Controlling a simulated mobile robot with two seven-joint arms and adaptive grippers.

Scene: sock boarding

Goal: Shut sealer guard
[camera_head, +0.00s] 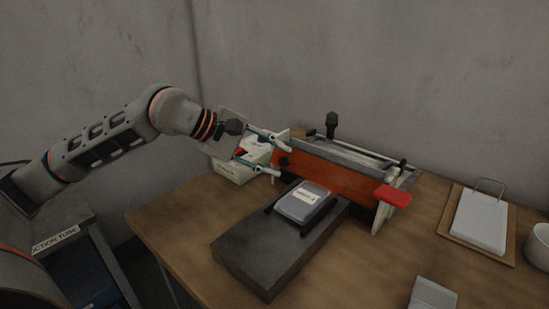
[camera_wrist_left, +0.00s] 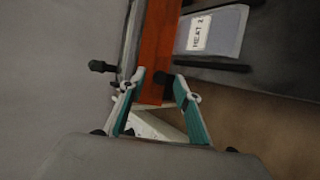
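The sealer (camera_head: 352,150) stands at the back of the table, with a grey top and a black upright knob. Its long orange guard (camera_head: 335,178) runs along the front; the guard also shows in the wrist view (camera_wrist_left: 155,50). A small dark knob (camera_wrist_left: 161,77) sits near the guard's left end. My left gripper (camera_head: 283,157) is at that end, its teal-and-white fingers apart. In the wrist view the small knob lies between the fingertips (camera_wrist_left: 159,82); I cannot tell whether they touch it. My right gripper is not in view.
A grey pouch with a white label (camera_head: 307,198) lies on a dark block (camera_head: 260,250) before the guard. A red piece (camera_head: 393,196) sticks out at the sealer's right end. A white box (camera_head: 232,170) stands behind my fingers. A clipboard (camera_head: 480,220) and a cup (camera_head: 537,246) are at right.

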